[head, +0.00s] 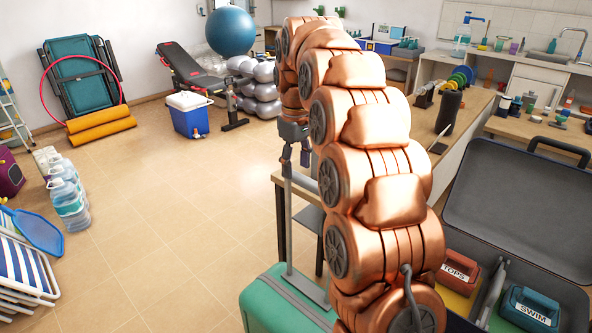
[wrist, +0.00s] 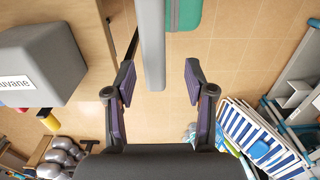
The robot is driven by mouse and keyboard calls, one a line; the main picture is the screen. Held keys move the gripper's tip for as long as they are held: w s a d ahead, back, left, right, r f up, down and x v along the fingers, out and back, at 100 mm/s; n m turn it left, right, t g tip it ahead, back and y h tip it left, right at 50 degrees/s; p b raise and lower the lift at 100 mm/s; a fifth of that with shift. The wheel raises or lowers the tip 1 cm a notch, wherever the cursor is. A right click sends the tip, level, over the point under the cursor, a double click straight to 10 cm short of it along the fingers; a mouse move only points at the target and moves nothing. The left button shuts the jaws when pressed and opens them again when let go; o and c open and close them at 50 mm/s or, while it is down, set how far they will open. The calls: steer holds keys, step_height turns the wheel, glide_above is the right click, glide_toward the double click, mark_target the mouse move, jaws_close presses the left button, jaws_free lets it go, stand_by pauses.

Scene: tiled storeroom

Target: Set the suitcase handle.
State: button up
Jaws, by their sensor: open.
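A green suitcase (head: 262,302) stands upright at the bottom centre of the head view, partly cut off and partly behind my arm. A grey upright bar (head: 288,225), seemingly its pull handle, rises from its top. My gripper (head: 296,158) is near the bar's upper end. In the wrist view my gripper (wrist: 159,84) is open, with one dark finger on each side. A grey bar (wrist: 152,45) ends between the fingertips, closer to the left one; whether it touches is unclear. A green corner of the suitcase (wrist: 186,14) shows beyond it.
An open dark grey case (head: 520,215) with red and blue labelled boxes lies at right, beside a wooden table (head: 462,120). A labelled grey block (wrist: 40,65) is at left in the wrist view. Striped chairs (head: 22,268) and bottles (head: 68,205) stand left. Tiled floor between is clear.

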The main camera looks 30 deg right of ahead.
steer(key=shift+r, duration=2.65)
